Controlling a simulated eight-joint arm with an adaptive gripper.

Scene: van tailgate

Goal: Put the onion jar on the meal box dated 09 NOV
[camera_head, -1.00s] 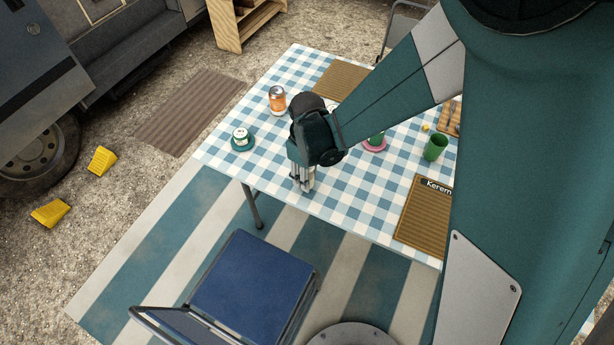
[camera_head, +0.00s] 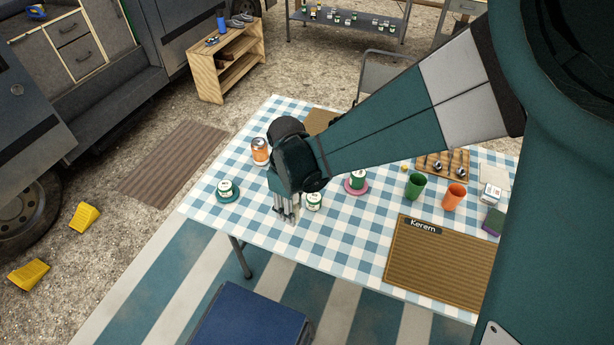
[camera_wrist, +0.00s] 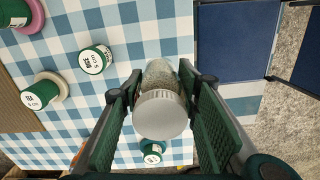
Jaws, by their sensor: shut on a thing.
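My gripper (camera_head: 286,216) is low over the near left part of the checked table. In the wrist view it is shut on a jar (camera_wrist: 160,112) with a white ribbed lid and a clear body with pale, speckled contents; no label on it shows. Small green-and-white labelled tubs stand around it: one bare on the cloth (camera_head: 314,201), also in the wrist view (camera_wrist: 97,59); one on a teal saucer (camera_head: 225,188); one on a pink saucer (camera_head: 357,180); another on a pale saucer (camera_wrist: 40,95). I cannot read their dates or tell which is 09 NOV.
A blue chair (camera_head: 250,320) is at the near edge.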

